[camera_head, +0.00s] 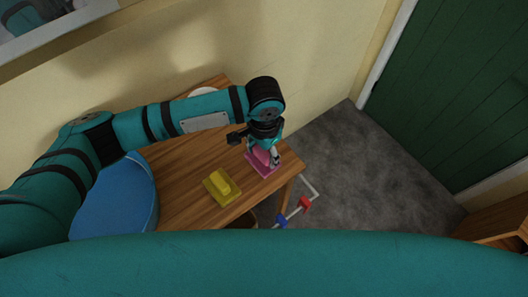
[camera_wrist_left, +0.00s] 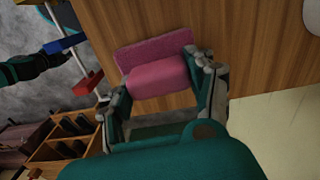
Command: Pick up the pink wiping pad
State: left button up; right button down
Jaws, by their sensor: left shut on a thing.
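The pink wiping pad (camera_head: 264,169) lies at the right end of the wooden table, a flat base with a raised, rounded grip. My left gripper (camera_head: 264,152) comes down on it from above and is shut on the raised grip. In the left wrist view, the pink pad (camera_wrist_left: 157,75) sits between the two fingers of my left gripper (camera_wrist_left: 168,84). The base looks to be at the table top; I cannot tell any gap. A dark and teal part, likely my right arm, shows at the left edge of the wrist view; its fingers are unclear.
A yellow pad (camera_head: 222,186) lies on the table (camera_head: 190,165) left of the pink one. A blue round container (camera_head: 115,198) is at the left. A white rod frame with red (camera_head: 304,203) and blue blocks is past the table edge. Grey floor lies right, before a green door (camera_head: 450,90).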

pick_arm(q)
jog(key=shift+r, duration=0.45)
notch_tip(320, 180, up, 2)
jog(key=shift+s+d+r+b, duration=0.1)
jog(key=shift+s+b, duration=0.05)
jog(key=shift+b, duration=0.15)
jog(key=s+d, duration=0.2)
jog(key=s, duration=0.5)
jog(key=s+d+r+b, duration=0.1)
jog(key=s+d, duration=0.2)
jog(key=s, duration=0.4)
jog(key=shift+s+d+r, duration=0.2)
jog(key=shift+s+d, duration=0.1)
